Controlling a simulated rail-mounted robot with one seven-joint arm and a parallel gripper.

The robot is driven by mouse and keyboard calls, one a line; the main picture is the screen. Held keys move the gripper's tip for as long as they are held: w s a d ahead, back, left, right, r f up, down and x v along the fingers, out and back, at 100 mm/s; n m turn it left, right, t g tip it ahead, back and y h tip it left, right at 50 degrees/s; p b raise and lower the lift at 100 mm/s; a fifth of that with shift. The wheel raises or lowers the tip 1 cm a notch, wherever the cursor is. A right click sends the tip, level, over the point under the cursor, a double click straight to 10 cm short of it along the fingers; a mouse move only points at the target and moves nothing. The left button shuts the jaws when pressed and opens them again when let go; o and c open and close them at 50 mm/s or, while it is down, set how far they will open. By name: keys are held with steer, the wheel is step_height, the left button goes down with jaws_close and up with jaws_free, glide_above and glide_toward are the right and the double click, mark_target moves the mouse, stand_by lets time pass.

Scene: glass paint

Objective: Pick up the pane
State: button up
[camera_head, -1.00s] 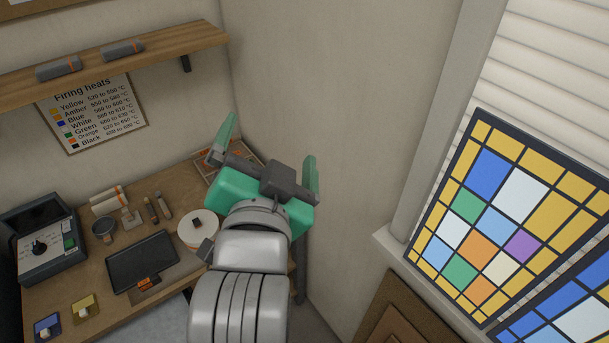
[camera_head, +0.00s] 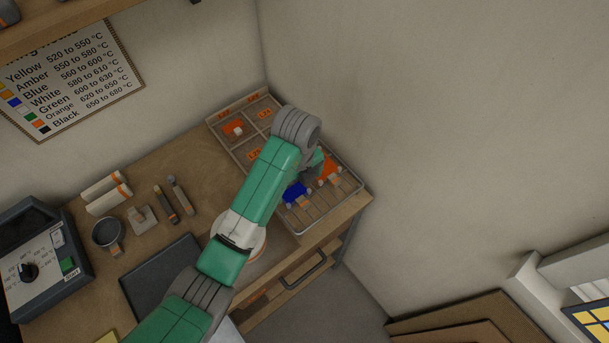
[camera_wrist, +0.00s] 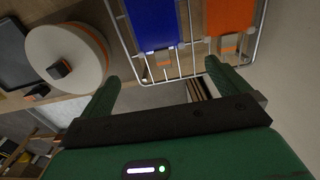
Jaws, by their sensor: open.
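A blue pane (camera_head: 294,192) and an orange pane (camera_head: 329,168) lie side by side on a wire rack (camera_head: 347,190) at the bench's right end. Another orange pane (camera_head: 234,129) lies in a labelled compartment behind the rack. In the wrist view, the blue pane (camera_wrist: 155,22) and the orange pane (camera_wrist: 230,16) each have a small orange-marked tab at the near edge. My gripper (camera_wrist: 162,74) is open and empty. Its fingers point toward the rack's near edge, around the blue pane's side of it. My arm hides part of the rack in the head view.
A white round turntable (camera_wrist: 62,50) stands left of the rack. A dark slab (camera_head: 160,278), hand tools (camera_head: 167,203), a cup (camera_head: 108,235) and a control box (camera_head: 45,262) are on the bench (camera_head: 170,155). A wall closes in at the right.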

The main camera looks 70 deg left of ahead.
mark_target(300, 198)
steer(key=shift+d+f, duration=0.15)
steer(key=shift+d, duration=0.05)
step_height(300, 198, down, 2)
steer(key=shift+d+f, duration=0.1)
steer(key=f, duration=0.5)
steer(key=shift+a+f, duration=0.1)
steer(key=shift+a, duration=0.1)
steer(key=c, duration=1)
